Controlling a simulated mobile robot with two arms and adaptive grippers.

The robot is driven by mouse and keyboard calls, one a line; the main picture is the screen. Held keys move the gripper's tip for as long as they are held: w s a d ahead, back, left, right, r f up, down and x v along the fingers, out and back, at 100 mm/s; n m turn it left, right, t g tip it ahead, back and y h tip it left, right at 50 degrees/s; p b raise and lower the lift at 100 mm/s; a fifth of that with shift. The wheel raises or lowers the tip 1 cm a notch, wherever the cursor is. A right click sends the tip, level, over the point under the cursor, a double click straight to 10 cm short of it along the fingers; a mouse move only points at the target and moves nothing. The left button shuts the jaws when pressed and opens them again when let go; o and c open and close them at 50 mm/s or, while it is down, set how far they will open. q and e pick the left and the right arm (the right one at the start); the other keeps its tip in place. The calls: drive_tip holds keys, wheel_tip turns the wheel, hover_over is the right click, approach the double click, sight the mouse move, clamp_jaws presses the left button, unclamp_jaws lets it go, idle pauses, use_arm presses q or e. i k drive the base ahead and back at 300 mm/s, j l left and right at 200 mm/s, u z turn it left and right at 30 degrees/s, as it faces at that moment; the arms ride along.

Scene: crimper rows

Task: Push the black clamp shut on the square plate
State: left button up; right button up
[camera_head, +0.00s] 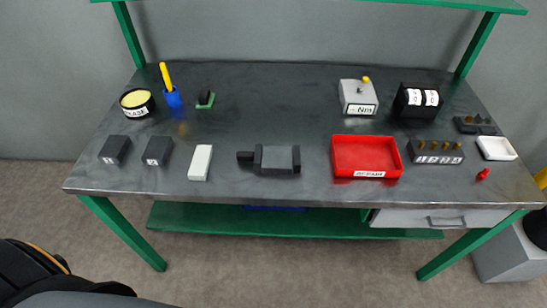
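A small black clamp-like piece (206,96) stands on a small green square plate (204,105) at the back left of the table; its exact state is too small to tell. At the front middle lies a dark block-shaped device with a grey, roughly square top (277,157) between black ends, and a black piece (245,157) sticks out on its left. I cannot tell for certain which of these is the task's clamp. Neither of my grippers is in view, and nothing touches either object.
On the dark table (280,110) stand a blue cup with a yellow stick (172,98), a yellow-topped tin (137,102), two black blocks (157,151), a white block (200,162), a red tray (340,156) and a grey box (357,95). The back middle is clear.

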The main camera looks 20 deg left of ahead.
sight(255, 156)
drive_tip(key=j, duration=1.6)
drive_tip(key=i, duration=0.05)
